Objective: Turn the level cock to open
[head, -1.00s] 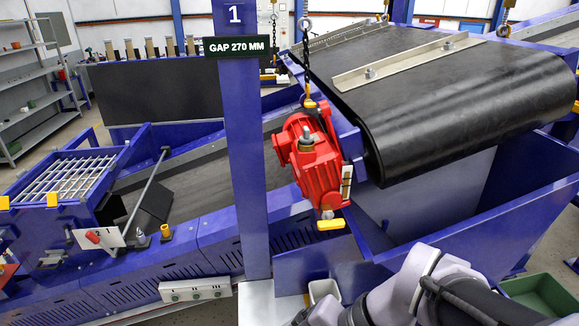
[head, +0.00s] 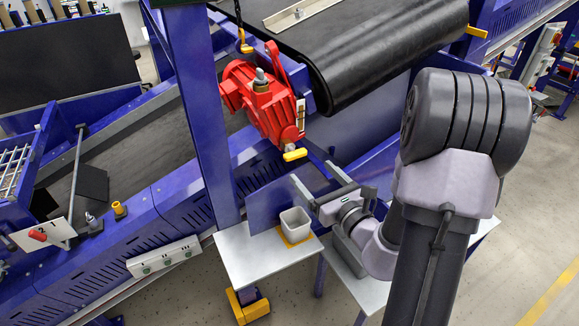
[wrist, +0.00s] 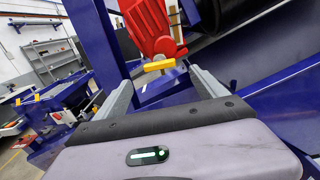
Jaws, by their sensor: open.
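The level cock has a yellow lever handle (head: 294,155), which sits at the bottom of the red gear motor (head: 272,105). In the head view the handle lies nearly level, just below a small metal fitting. The wrist view shows the yellow handle (wrist: 160,65) ahead, between and beyond the fingers. A pale upright sight strip (head: 300,114) is on the motor's right side. My gripper (head: 314,171) is open and empty, a little below and right of the handle, apart from it. Its two grey fingers (wrist: 160,80) point toward the motor in the wrist view.
A grey cup (head: 295,224) stands on a yellow-marked spot of the white table (head: 255,262), below the motor. A blue post (head: 200,120) rises left of the motor. The black belt drum (head: 400,60) hangs above right. A white button box (head: 163,257) is at lower left.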

